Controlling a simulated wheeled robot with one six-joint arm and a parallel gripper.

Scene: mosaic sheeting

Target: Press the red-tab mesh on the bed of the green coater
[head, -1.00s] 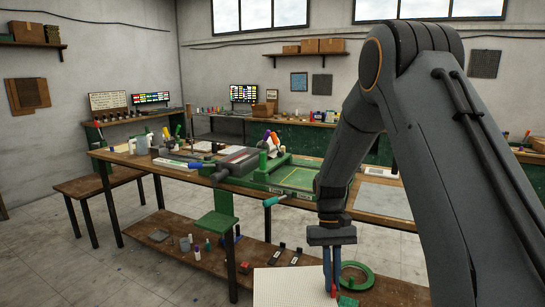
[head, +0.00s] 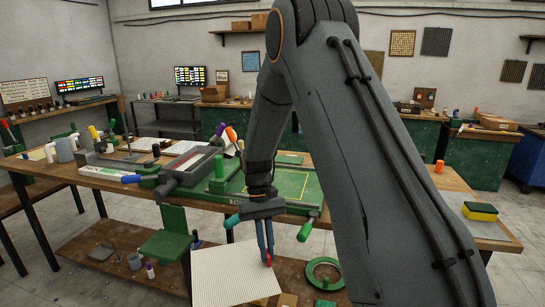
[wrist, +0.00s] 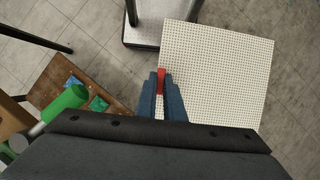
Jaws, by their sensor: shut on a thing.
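The red-tab mesh (head: 228,277) is a white gridded sheet, hanging in front of the bench below its top. In the wrist view the mesh (wrist: 222,75) spreads to the right of the fingers, over the floor. My gripper (head: 267,260) is shut on its red tab, which also shows between the fingers in the wrist view (wrist: 161,80). The green coater (head: 222,187) stands on the bench above and behind my gripper. Its green bed (head: 291,186) carries a yellow outline. My arm hides part of the coater and bed.
Green and teal handles (head: 307,228) stick out from the coater's front. A grey tray-like device (head: 186,170) with a blue handle stands left of the coater. A green ring (head: 323,263) lies on the lower shelf.

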